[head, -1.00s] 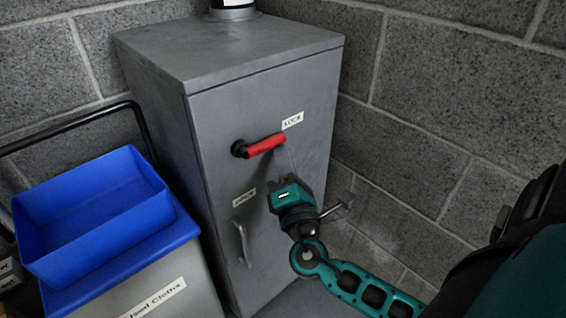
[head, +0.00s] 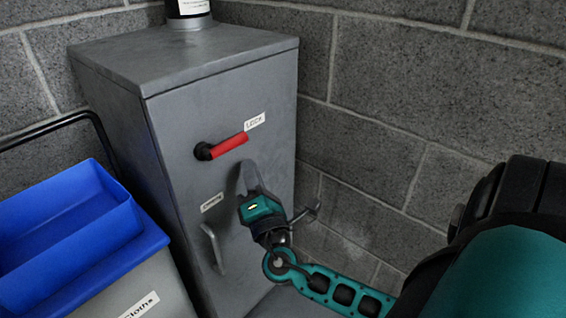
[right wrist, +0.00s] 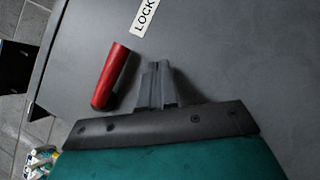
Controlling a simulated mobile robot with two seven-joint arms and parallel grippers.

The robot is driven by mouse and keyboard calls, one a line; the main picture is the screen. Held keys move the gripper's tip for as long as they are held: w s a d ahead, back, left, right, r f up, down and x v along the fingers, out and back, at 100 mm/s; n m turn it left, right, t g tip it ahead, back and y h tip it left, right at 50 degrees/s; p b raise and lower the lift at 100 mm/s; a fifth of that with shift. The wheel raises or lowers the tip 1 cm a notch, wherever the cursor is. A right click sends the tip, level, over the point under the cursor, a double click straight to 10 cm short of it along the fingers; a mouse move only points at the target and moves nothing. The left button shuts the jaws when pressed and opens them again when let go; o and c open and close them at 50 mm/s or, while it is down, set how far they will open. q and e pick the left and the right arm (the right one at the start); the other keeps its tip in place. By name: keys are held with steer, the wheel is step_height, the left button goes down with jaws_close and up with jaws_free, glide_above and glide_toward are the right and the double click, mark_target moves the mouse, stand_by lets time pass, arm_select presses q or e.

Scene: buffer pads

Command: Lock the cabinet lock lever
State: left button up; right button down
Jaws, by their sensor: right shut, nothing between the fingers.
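The grey cabinet (head: 170,105) stands in the corner. Its lock lever (head: 230,144) has a red grip and a black pivot at the left. The lever points right and slightly up, towards the LOCK label (head: 254,122). A second label (head: 212,202) sits lower on the door. My right gripper (head: 248,170) is shut and empty, just below the lever's red end in the head view. In the right wrist view the closed fingers (right wrist: 158,68) are beside the red lever (right wrist: 112,75), with a gap between them. My left gripper is not in view.
A door handle (head: 212,246) is below the lower label. A blue tray (head: 65,235) sits on a grey bin (head: 150,290) to the left. A bottle-like object (head: 188,10) stands on top of the cabinet. Block walls (head: 400,80) close in behind and right.

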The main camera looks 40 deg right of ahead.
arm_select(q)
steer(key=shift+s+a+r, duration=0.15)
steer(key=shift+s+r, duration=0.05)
arm_select(e)
steer(key=s+f, duration=0.6)
steer(key=s, duration=0.2)
steer(key=shift+s+d, duration=0.25)
steer(key=shift+d, duration=0.05)
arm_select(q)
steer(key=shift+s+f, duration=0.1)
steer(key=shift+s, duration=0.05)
arm_select(e)
steer(key=shift+f, duration=0.1)
